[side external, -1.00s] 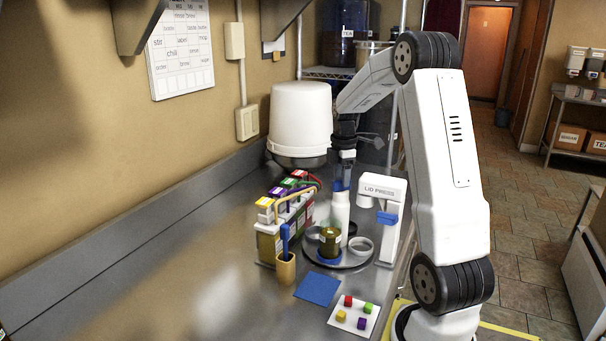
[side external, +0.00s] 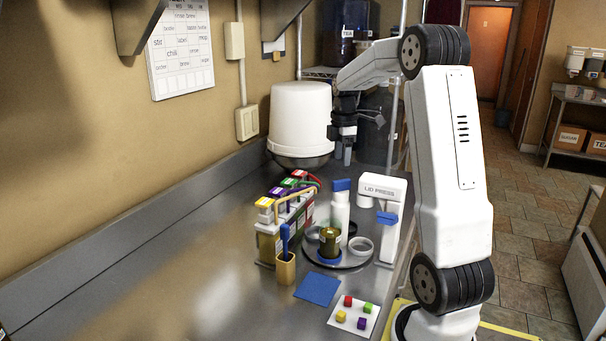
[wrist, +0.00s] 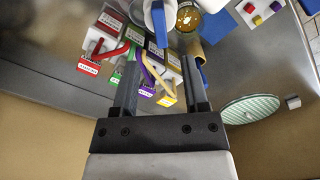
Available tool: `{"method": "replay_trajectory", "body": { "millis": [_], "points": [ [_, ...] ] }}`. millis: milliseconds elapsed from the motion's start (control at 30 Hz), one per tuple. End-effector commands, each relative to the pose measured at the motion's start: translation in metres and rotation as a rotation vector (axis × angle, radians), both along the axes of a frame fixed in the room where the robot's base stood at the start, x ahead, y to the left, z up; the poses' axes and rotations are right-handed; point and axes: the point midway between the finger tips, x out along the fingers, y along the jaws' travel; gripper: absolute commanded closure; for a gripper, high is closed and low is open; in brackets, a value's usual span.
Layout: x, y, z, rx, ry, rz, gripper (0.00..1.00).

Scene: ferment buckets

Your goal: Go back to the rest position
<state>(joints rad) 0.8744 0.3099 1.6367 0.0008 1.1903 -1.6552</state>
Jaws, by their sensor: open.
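My gripper (side external: 342,152) is open and empty in the side external view, raised above the counter beside the big white bucket. In the wrist view its two dark fingers (wrist: 158,80) stand apart with nothing held between them. A white bottle with a blue cap (side external: 340,208) stands upright below my gripper, on the round tray (side external: 345,266). An amber jar (side external: 329,242) stands on the same tray and shows at the top of the wrist view (wrist: 188,17).
The white bucket (side external: 300,120) stands close left of my gripper. The lid press (side external: 383,187) stands right of the tray. Boxes with colored labels (side external: 285,210), a brush holder (side external: 285,270), a blue mat (side external: 317,289) and a card with colored cubes (side external: 353,315) surround it. The front-left counter is clear.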

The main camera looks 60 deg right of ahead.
Motion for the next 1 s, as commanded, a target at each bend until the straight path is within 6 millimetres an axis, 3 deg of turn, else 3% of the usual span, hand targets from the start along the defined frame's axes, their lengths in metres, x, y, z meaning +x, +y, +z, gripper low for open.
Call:
{"method": "replay_trajectory", "body": {
  "millis": [267, 633, 1000],
  "points": [
    [0.022, 0.038, -0.017, -0.013, -0.014, -0.069, 0.43],
    [0.054, 0.153, -0.064, -0.029, -0.084, -0.299, 0.43],
    [0.042, 0.259, -0.106, 0.005, -0.159, -0.525, 0.43]
  ]
}}
